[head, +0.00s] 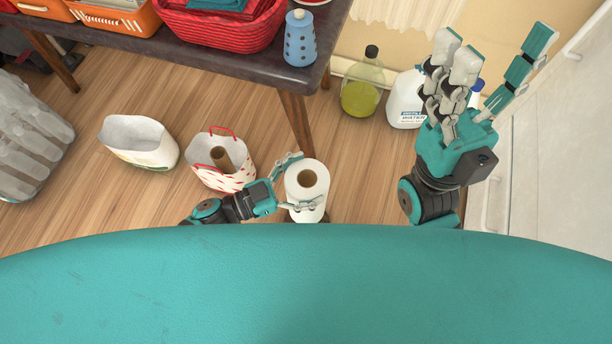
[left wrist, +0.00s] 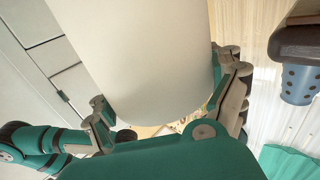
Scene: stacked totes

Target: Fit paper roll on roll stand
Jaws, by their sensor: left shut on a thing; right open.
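A white paper roll (head: 306,194) with a brown core hole stands upright just in front of my body in the head view. My left gripper (head: 296,181) is shut on its side, with fingers on both sides of it. In the left wrist view the roll (left wrist: 150,65) fills the middle between the fingers (left wrist: 165,115). No roll stand shows clearly; a small brown piece shows just below the roll in the head view, and I cannot tell what it is. My right gripper (head: 497,48) is open and empty at the right, raised above the floor.
A dark table (head: 230,62) holds baskets and a blue dotted bottle (head: 300,40). White cabinets stand right.

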